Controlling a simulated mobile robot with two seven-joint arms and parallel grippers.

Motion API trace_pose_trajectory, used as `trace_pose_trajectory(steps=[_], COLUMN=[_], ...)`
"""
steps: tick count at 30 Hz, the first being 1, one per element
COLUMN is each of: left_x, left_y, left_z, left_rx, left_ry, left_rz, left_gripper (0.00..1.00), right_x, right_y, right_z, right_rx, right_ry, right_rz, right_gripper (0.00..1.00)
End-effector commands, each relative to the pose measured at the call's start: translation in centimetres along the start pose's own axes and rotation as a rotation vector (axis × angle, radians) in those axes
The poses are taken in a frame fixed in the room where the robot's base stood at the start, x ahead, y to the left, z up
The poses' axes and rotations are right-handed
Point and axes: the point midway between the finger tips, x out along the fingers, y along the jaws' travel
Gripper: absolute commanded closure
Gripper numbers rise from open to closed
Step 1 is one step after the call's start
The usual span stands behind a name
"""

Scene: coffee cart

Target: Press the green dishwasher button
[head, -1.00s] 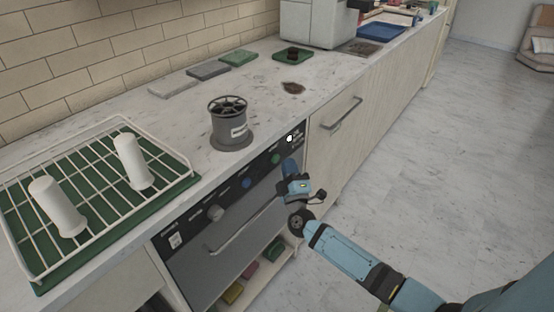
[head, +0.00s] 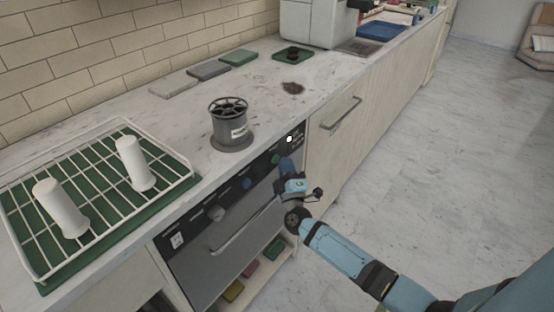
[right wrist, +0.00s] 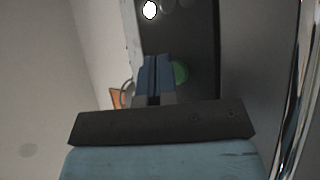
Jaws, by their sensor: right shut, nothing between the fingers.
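The dishwasher (head: 200,262) is built in under the counter, with a dark control strip along its top. The green button (head: 276,158) sits on that strip, right of a blue button (head: 247,183). My right gripper (head: 285,163) is shut and empty, its fingers pointing at the strip just right of the green button. In the right wrist view the closed blue fingertips (right wrist: 154,62) are beside the green button (right wrist: 181,72), partly covering its edge. I cannot tell whether they touch the panel. My left gripper is not in view.
A pull handle (head: 244,232) crosses the dishwasher door below the strip. A grey round container (head: 230,128) stands on the counter above. A wire rack (head: 88,177) with two white cups is at left. The floor at right is clear.

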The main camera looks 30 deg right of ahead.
Motion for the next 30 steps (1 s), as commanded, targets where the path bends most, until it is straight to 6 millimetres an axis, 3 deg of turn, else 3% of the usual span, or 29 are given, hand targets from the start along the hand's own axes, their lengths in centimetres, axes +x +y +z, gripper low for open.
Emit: trace_pose_trajectory(steps=[30], left_x=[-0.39], left_y=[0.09], left_z=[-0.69], left_rx=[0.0], left_ry=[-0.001], left_rz=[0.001], left_gripper=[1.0], right_x=[0.36], right_y=[-0.08], right_z=[-0.27], right_rx=[0.0], right_ry=[0.0], right_rz=[-0.001], right_gripper=[1.0])
